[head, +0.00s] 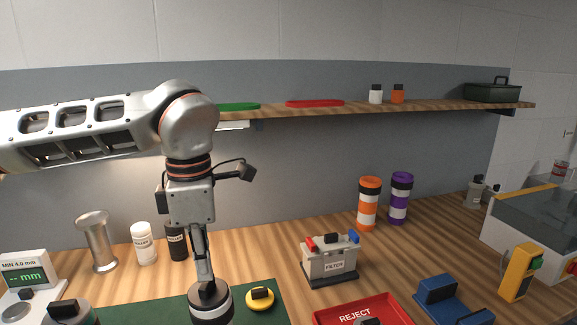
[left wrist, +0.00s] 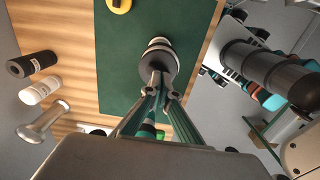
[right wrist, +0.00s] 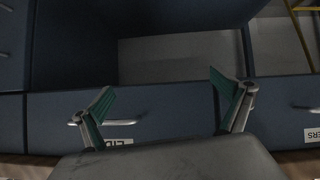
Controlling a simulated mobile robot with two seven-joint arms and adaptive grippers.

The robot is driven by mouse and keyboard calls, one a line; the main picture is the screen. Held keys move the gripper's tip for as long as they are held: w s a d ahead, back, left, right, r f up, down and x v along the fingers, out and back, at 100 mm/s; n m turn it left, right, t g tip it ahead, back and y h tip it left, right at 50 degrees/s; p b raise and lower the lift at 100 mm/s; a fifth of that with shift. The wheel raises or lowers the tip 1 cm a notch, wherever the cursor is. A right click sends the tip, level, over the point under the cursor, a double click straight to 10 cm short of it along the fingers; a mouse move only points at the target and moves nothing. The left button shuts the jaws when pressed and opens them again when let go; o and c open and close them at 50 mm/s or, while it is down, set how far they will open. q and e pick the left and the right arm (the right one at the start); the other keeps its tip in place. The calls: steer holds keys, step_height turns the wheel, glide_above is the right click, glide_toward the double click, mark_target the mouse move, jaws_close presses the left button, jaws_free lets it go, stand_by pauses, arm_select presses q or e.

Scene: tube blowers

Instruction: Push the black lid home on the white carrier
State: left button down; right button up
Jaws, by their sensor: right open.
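The white carrier (head: 214,312) stands upright on the green mat at the bottom of the head view, a short cylinder with dark bands. Its white rings also show in the left wrist view (left wrist: 157,42). The round black lid (left wrist: 158,62) is on its top end. Whether a gap is left under the lid cannot be told. My left gripper (head: 206,279) points straight down at the lid's middle. Its fingers are close together on the lid's knob, which they largely hide. My right gripper (right wrist: 165,105) is open and empty, above blue drawers.
A yellow lid (head: 260,300) lies on the green mat (head: 262,286) just right of the carrier. A filter box (head: 331,262) and red reject tray (head: 345,311) stand further right. Bottles (head: 144,243) and a metal cylinder (head: 97,242) are behind left. A shelf (head: 430,107) spans the wall.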

arm_select(q)
steer(key=shift+r+p, duration=1.4)
steer(key=shift+r, duration=1.15)
steer(key=shift+s+f, duration=0.1)
